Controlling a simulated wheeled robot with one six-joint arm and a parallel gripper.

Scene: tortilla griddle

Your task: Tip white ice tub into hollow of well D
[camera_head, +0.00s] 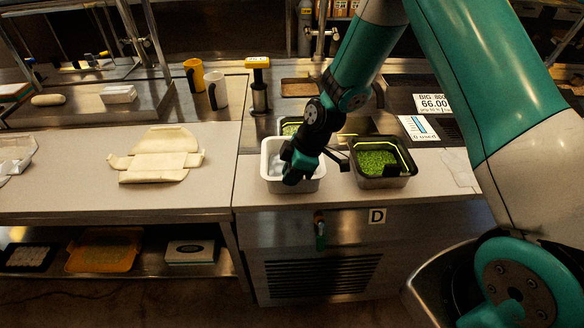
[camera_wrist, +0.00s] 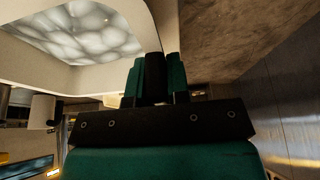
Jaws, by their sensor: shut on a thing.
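The white ice tub (camera_head: 267,172) is at the front edge of the counter in the head view, left of a dark pan of green bits. My gripper (camera_head: 297,172) is at its right part, and the arm hides some of the tub. In the wrist view the tub (camera_wrist: 140,25) shows large pale ice lumps inside. My gripper (camera_wrist: 155,62) is shut on the tub's rim there. A "D" label (camera_head: 377,215) is on the counter front, below the dark pan (camera_head: 382,182) of green bits (camera_head: 378,160). I cannot tell whether the tub rests or is held up.
Another container of green bits (camera_head: 290,129) is behind the tub. A folded pale cloth-like item (camera_head: 155,160) lies left. A scale sign (camera_head: 432,104) is right.

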